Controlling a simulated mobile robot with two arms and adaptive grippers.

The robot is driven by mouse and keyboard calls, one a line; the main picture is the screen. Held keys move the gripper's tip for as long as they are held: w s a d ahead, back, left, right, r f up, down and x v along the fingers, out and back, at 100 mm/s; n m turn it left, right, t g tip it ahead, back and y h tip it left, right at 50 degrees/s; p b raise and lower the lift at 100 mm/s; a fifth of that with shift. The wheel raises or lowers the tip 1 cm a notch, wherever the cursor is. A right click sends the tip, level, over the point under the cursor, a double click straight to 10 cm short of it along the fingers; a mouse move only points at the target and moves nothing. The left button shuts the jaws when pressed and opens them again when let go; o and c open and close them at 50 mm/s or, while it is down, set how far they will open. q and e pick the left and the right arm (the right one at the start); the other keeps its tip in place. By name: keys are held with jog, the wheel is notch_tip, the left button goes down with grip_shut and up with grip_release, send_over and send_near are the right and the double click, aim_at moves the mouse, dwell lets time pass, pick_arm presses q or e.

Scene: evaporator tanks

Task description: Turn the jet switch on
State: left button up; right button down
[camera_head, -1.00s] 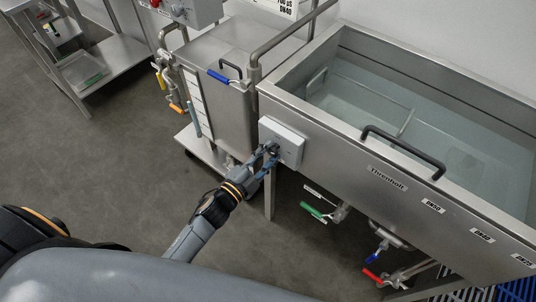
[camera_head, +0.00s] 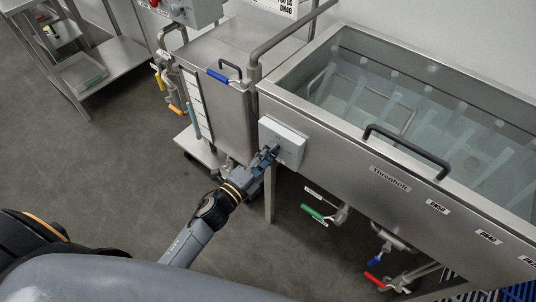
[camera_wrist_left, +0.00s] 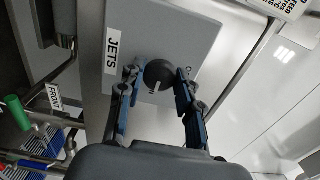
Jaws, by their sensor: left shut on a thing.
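The jet switch is a round black knob (camera_wrist_left: 158,73) on a grey box marked JETS, seen in the left wrist view. The box (camera_head: 286,141) is fixed to the front left of the large steel tank (camera_head: 350,158) in the head view. My left gripper (camera_head: 271,151) is at the box's face. In the left wrist view its two fingers (camera_wrist_left: 157,77) are shut on the knob, one on each side. The knob's white mark points roughly down in that view. The gripper hides the knob in the head view. My right gripper is not in view.
Pale streaks show in the tank's water (camera_head: 425,105). A black handle (camera_head: 408,148) crosses the tank's front rim. A smaller steel tank (camera_head: 215,75) stands to the left. Green (camera_head: 314,213) and red (camera_head: 373,279) valve handles sit below. The floor at left is open.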

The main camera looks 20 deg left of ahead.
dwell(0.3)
pick_arm(q)
jog(key=o, duration=1.2)
jog(key=shift+c, duration=0.2)
jog(key=v, duration=1.2)
